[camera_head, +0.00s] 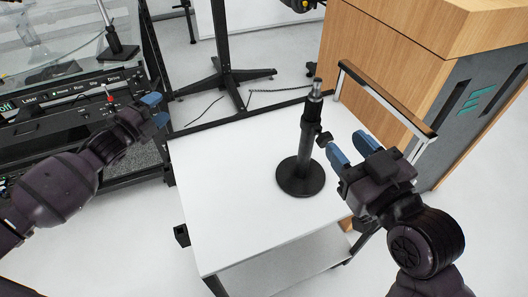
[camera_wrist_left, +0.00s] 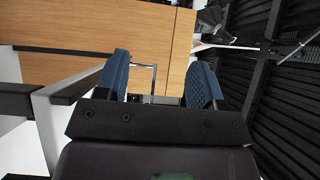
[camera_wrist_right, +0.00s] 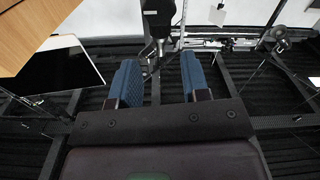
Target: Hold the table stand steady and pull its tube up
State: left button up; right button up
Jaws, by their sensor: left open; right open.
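The table stand (camera_head: 301,177) is black, with a round base and an upright post, and stands on the white cart top. Its tube (camera_head: 315,91) is a short silver piece at the top of the post. A black knob sticks out from the post's right side. My right gripper (camera_head: 352,147) is open and empty, just right of the post and apart from it; its blue fingers also show in the right wrist view (camera_wrist_right: 159,80). My left gripper (camera_head: 156,108) is open and empty, left of the cart, well away from the stand; it also shows in the left wrist view (camera_wrist_left: 161,80).
The white cart top (camera_head: 225,215) is clear around the stand. A metal handle rail (camera_head: 390,100) rises at its right edge, beside a wooden cabinet (camera_head: 375,50). A black equipment bench (camera_head: 75,105) with a control panel is at the left. A black floor stand (camera_head: 223,75) is behind.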

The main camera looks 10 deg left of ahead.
pick_arm(q)
jog(key=s+d+m+g+h, duration=0.1)
jog(key=d+m+g+h, duration=0.2)
jog(key=d+m, duration=0.4)
jog(key=s+d+m+g+h, duration=0.1)
jog(key=d+m+g+h, duration=0.2)
jog(key=d+m, duration=0.4)
jog(key=s+d+m+g+h, duration=0.1)
jog(key=d+m+h, duration=0.3)
jog(key=d+m, duration=0.4)
jog(key=shift+s+d+r+g+h, duration=0.15)
jog(key=shift+s+d+g+h, duration=0.05)
jog(key=shift+d+g, duration=0.3)
jog(key=shift+s+d+r+g+h, duration=0.1)
jog(key=shift+s+d+g+h, duration=0.1)
jog(key=shift+d+g, duration=0.25)
jog(key=s+d+m+g, duration=0.1)
jog(key=d+m+g, duration=0.1)
jog(key=s+d+f+m+g, duration=0.1)
jog(key=s+d+m, duration=0.1)
jog(key=m, duration=0.1)
jog(key=s+d+m+g, duration=0.1)
jog(key=d+m+g, duration=0.1)
jog(key=d+m, duration=0.1)
jog(key=shift+s+f+g+h, duration=0.25)
jog(key=shift+f+g+h, duration=0.1)
jog(key=shift+h, duration=0.05)
send_over(308, 174)
jog(key=shift+c, duration=0.3)
